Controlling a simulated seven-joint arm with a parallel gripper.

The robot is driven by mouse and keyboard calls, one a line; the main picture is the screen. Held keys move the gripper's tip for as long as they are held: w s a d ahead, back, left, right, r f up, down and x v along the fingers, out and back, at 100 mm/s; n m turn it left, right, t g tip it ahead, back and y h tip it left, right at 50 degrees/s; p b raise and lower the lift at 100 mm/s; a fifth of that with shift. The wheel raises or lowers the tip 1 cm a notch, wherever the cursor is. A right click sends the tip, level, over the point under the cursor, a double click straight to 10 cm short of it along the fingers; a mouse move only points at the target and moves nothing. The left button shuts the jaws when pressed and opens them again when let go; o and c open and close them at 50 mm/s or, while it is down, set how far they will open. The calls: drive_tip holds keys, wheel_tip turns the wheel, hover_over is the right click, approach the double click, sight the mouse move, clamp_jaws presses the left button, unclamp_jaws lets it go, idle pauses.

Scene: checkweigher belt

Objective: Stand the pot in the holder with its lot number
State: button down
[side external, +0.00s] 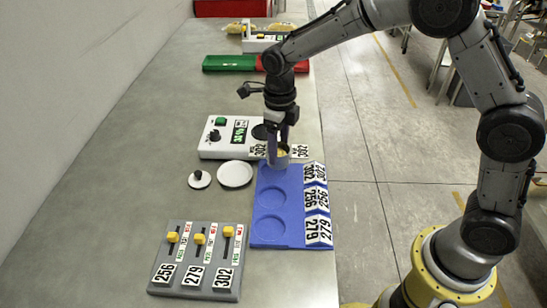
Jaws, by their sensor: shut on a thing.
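Tags reading 302 show on both sides of the pot. The blue holder (288,236) lies below, with round recesses in a row and white number plates on its right side: 302 (314,172) at the far end, 256 (314,197) in the middle, 279 (318,230) at the near end. The pot is upright at the far recess, by the 302 plate, and hides most of it. I cannot tell whether it touches the bottom. The middle and near recesses are empty.
A white scale (215,150) with a green display stands behind the holder. A white dish (235,174) and a small black-knobbed lid (199,180) lie to the left. A grey slider panel (190,285) is at the front. A green and red strip (230,63) lies farther back.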

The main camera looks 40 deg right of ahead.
drive_tip(key=shift+w+a+f, duration=0.1)
drive_tip(key=shift+w+f, duration=0.6)
drive_tip(key=shift+f, duration=0.1)
drive_tip(key=shift+w+f, duration=0.1)
drive_tip(key=shift+f, duration=1.5)
drive_tip(key=shift+f, duration=0.2)
drive_tip(key=shift+c, duration=1.7)
unclamp_jaws()
drive_tip(key=shift+r, duration=0.1)
